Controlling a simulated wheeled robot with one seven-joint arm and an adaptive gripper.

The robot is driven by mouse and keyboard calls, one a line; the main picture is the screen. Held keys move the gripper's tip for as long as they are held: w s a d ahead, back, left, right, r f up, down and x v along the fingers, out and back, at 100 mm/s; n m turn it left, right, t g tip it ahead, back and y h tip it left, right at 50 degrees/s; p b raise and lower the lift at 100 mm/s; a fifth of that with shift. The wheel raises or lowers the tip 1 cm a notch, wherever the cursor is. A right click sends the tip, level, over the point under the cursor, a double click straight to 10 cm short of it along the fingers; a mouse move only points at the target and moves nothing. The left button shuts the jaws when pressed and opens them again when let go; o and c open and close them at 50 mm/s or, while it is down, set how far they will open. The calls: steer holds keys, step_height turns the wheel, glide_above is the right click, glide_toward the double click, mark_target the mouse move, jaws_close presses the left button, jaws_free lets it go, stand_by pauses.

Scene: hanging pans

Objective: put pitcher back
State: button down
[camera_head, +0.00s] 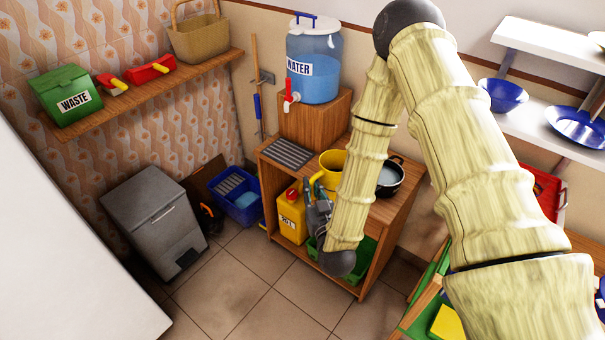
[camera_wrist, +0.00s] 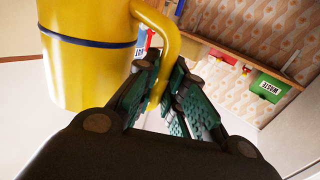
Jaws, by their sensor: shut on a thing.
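A yellow pitcher (camera_head: 330,160) shows at the wooden cabinet's top, in front of the black pot, partly hidden by my arm. In the wrist view the pitcher (camera_wrist: 85,75) fills the upper left, upright-looking, with a dark blue band and a curved yellow handle (camera_wrist: 172,40). My gripper (camera_wrist: 163,72) is shut on this handle, with its green-padded fingers on either side. In the head view my gripper (camera_head: 316,200) is at the cabinet's front, below the pitcher and partly behind my arm. I cannot tell whether the pitcher's base touches the cabinet top.
The wooden cabinet (camera_head: 377,235) carries a dark rack (camera_head: 287,153), a black pot (camera_head: 390,178) and a water dispenser (camera_head: 314,62) on a wooden block. A yellow canister (camera_head: 291,215) and a green bin (camera_head: 365,250) sit below. The tiled floor (camera_head: 235,290) in front is clear.

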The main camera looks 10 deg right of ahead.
steer(key=w+a+f+n+y+b, duration=0.1)
steer(key=w+f+y+b, duration=0.3)
steer(key=b, duration=1.9)
steer(key=w+f+n, duration=0.1)
steer(key=w+f, duration=0.4)
steer(key=shift+f+n+g+b, duration=0.2)
steer(key=shift+n+g+b, duration=0.1)
steer(key=shift+n+b, duration=0.1)
steer(key=shift+w, duration=0.15)
steer(key=shift+w+d+f+p, duration=0.3)
steer(key=shift+w+d+f, duration=0.5)
steer(key=shift+w+d, duration=1.05)
steer(key=shift+w+d+f+p, duration=0.35)
steer(key=shift+w+d+f, duration=0.45)
steer(key=shift+w+d, duration=1.05)
steer(key=shift+w+d+f+p, duration=0.3)
steer(key=shift+w+d+f, duration=0.8)
steer(key=shift+w, duration=1.25)
steer(key=shift+d+r, duration=0.2)
steer(key=shift+r, duration=0.05)
